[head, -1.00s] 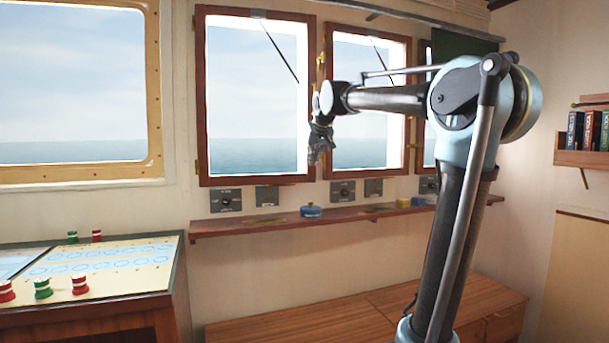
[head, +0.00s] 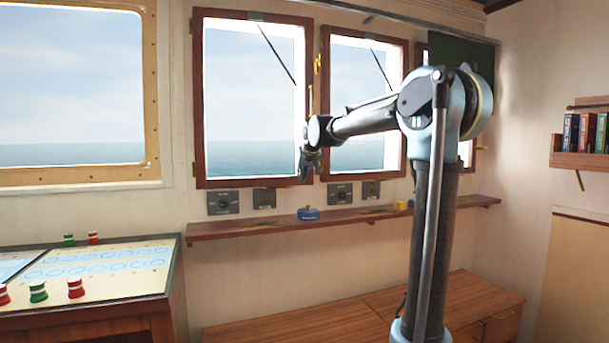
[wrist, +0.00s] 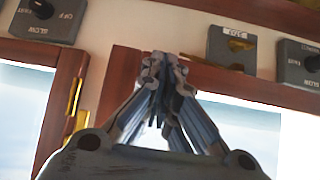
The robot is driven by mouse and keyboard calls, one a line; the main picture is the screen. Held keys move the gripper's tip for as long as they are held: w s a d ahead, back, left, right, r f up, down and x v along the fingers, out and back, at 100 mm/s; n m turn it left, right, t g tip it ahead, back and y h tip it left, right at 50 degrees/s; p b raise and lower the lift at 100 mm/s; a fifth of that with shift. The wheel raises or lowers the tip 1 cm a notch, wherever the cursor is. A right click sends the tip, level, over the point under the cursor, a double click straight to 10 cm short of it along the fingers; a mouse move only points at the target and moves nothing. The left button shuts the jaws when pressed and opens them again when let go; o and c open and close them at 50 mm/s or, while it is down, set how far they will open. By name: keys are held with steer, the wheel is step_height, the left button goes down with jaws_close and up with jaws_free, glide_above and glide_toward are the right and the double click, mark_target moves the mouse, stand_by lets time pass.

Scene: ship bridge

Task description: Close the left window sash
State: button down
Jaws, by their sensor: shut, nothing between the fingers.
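The left window sash (head: 198,110) has a brown wooden frame around a pane showing sea and sky. I cannot tell how far it stands open. My gripper (head: 312,166) is at its lower right corner in the head view, fingers together and holding nothing. In the wrist view, which looks upside down, the fingertips (wrist: 163,66) overlap the sash's bottom rail (wrist: 240,106) near that corner. I cannot tell whether they touch it. My gripper hides part of the corner.
A similar right sash (head: 365,39) is close beside it, with brass fittings (wrist: 75,97) between. Below are switch panels (head: 223,202) and a narrow shelf (head: 240,229) holding a blue round object (head: 308,213). A console (head: 100,285) stands at lower left.

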steer(key=shift+w+a, duration=0.2)
steer(key=shift+w, duration=0.45)
steer(key=shift+w+a, duration=0.2)
steer(key=shift+w, duration=0.4)
